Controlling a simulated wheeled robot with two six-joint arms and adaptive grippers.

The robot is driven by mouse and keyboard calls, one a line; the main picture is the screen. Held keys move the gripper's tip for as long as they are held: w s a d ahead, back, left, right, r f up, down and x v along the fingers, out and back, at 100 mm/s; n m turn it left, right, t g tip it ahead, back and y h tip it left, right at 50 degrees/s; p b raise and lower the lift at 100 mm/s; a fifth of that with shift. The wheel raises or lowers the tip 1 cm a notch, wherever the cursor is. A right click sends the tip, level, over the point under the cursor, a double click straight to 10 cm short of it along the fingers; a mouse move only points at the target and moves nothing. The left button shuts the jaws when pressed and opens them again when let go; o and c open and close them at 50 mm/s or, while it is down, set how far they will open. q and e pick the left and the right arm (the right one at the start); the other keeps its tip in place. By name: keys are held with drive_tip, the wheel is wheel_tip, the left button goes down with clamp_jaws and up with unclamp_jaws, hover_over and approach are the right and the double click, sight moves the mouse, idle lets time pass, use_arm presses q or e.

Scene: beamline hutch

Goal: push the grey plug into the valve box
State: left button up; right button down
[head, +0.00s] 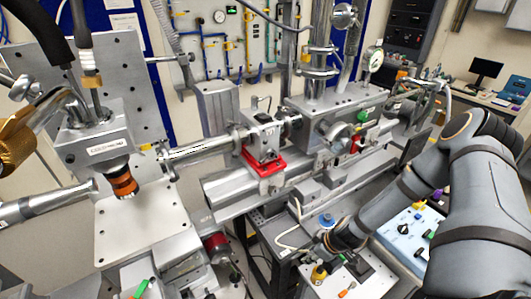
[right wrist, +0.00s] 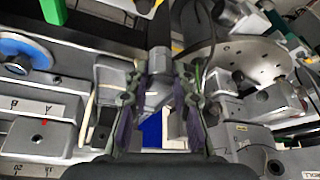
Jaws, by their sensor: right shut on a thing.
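My right gripper (right wrist: 160,80) shows close up in the right wrist view. Its two fingers are shut on a grey piece (right wrist: 158,92), which I take to be the grey plug; the fingers cover its sides. In the head view my right arm reaches in from the right and down to the lower middle, where its gripper end (head: 338,238) is small and partly hidden. I cannot tell the plug there. I cannot say for sure which housing is the valve box; a labelled grey box (head: 95,138) with an orange-ringed fitting (head: 123,180) stands at the left. My left gripper is not seen.
A pale blue panel with knobs (head: 405,228) lies beside my right arm. A red-based mount (head: 263,165) stands on the rail at the centre. In the right wrist view, a round perforated plate (right wrist: 245,60) and a blue knob (right wrist: 22,55) flank the fingers. Room is tight.

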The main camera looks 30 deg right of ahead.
drive_tip(key=shift+r, duration=0.1)
drive_tip(key=w+d+r+n+t+h+p, duration=0.1)
drive_tip(key=w+d+r+n+t+p, duration=0.3)
drive_tip(key=w+r, duration=0.35)
drive_tip(key=w+a+r+n+t+y+p, duration=0.1)
drive_tip(key=a+r+n+t+y+p, duration=0.2)
drive_tip(key=r+n, duration=0.5)
drive_tip(key=w+a+r+n+t+y+p, duration=0.1)
drive_tip(key=a+r+n+t+y, duration=0.35)
drive_tip(key=r, duration=0.75)
drive_tip(key=shift+t, duration=0.65)
drive_tip(key=w+b, duration=0.3)
drive_tip(key=b, duration=0.2)
drive_tip(key=w+f+b, duration=0.1)
drive_tip(key=w+b, duration=0.1)
drive_tip(key=shift+w+d, duration=0.35)
drive_tip(key=shift+w+r+b, duration=0.2)
drive_tip(key=shift+w+b, duration=0.1)
drive_tip(key=shift+b, duration=0.2)
drive_tip(key=shift+w+b, duration=0.5)
drive_tip(key=shift+b, duration=0.25)
